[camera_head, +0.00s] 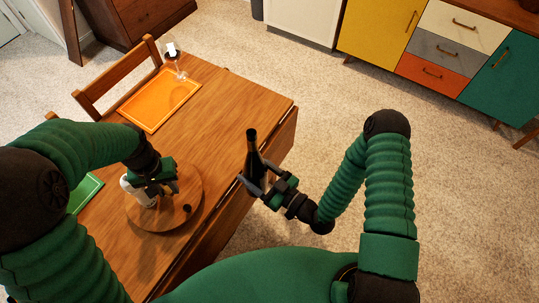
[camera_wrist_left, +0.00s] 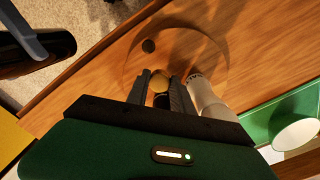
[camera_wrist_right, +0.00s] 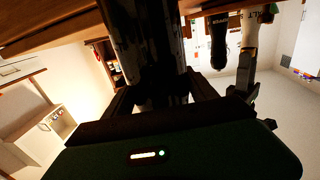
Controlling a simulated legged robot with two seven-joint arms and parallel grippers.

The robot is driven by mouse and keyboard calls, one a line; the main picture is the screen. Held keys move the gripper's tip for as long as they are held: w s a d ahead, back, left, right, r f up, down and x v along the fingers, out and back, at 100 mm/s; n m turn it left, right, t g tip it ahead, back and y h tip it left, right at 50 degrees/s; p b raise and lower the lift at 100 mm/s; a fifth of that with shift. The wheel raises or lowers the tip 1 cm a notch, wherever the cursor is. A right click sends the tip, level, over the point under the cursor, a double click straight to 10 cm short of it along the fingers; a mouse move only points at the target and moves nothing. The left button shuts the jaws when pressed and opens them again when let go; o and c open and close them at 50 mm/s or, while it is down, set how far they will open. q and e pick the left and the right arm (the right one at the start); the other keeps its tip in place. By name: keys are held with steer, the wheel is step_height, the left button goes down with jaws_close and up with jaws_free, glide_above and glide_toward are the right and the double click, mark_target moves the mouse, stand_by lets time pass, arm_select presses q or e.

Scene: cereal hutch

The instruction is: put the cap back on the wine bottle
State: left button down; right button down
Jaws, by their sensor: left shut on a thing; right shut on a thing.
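The dark wine bottle (camera_head: 252,152) stands roughly upright in my right gripper (camera_head: 262,188), which is shut around its body beside the table's right edge. In the right wrist view the bottle (camera_wrist_right: 143,40) fills the space between the fingers. My left gripper (camera_head: 157,187) is low over the round wooden board (camera_head: 172,221). In the left wrist view it is shut on a small gold-ended dark thing (camera_wrist_left: 160,84). A small dark round piece (camera_head: 187,208) lies on the board, also in the left wrist view (camera_wrist_left: 148,46). I cannot tell which of these is the cap.
A white salt container (camera_wrist_left: 205,98) stands on the board close beside my left fingers. A green mat (camera_head: 85,193) lies at the left and an orange tray (camera_head: 158,100) at the far end. The table between board and bottle is clear.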

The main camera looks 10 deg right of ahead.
stand_by(0.3)
arm_select(q)
steer(key=w+d+r+m, duration=0.1)
steer(key=w+d+r, duration=0.2)
steer(key=d+r, duration=0.15)
step_height(320, 180, up, 20)
steer(key=m, duration=0.5)
glide_above(248, 136)
steer(key=shift+w, duration=0.1)
steer(key=shift+f, duration=0.15)
steer(key=shift+f, duration=1.9)
